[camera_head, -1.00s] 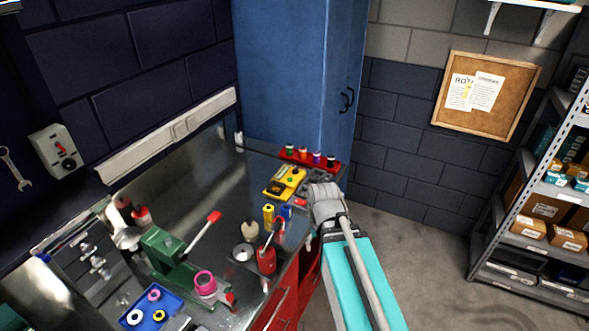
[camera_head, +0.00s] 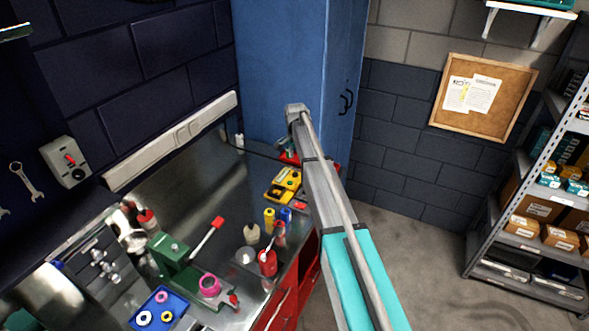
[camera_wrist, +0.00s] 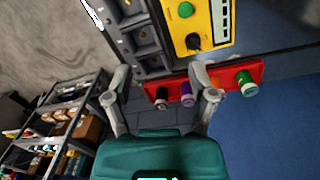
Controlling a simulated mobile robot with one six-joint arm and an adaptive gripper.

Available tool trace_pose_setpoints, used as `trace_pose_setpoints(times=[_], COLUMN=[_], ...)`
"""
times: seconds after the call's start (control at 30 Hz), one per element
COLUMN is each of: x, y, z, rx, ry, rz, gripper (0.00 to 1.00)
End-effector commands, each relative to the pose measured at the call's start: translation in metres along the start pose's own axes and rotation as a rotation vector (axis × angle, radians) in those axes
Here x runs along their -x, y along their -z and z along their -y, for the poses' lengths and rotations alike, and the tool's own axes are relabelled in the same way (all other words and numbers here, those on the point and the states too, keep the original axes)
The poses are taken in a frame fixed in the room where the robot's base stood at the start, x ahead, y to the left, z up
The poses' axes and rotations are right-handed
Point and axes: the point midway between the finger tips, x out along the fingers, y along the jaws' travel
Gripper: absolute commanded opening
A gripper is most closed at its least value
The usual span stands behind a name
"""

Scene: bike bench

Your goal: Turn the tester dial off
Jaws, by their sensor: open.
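The yellow tester (camera_head: 284,183) lies at the far end of the metal bench, partly hidden by my arm in the head view. In the wrist view the tester (camera_wrist: 213,20) shows at the top, with a black dial (camera_wrist: 193,41), a green round button and a dark panel with white marks. The dial's exact setting is too small to tell. My gripper (camera_wrist: 163,83) is open and empty, its two fingers spread below the tester and apart from the dial. In the head view the gripper is mostly hidden behind my arm.
A red rack (camera_wrist: 209,81) with several coloured-capped items sits beside the tester, close to my fingers. A dark compartment tray (camera_wrist: 140,35) adjoins it. A blue cabinet (camera_head: 280,70) stands behind the bench. A red bottle (camera_head: 267,262) and a green vise-like tool (camera_head: 170,255) stand nearer.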

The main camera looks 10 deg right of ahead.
Motion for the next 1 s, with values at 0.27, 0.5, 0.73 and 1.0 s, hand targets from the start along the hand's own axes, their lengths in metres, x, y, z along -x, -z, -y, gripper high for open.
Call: trace_pose_setpoints(times=[0.27,0.5,0.73,1.0], x=[0.015,0.015,0.015,0.008], y=[0.041,0.043,0.042,0.042], z=[0.056,0.059,0.059,0.059], rx=[-0.156,-0.176,-0.174,-0.173], ry=[-0.010,-0.011,-0.011,-0.010], rz=[0.001,0.001,0.001,0.001], gripper=[0.73,0.73,0.73,0.73])
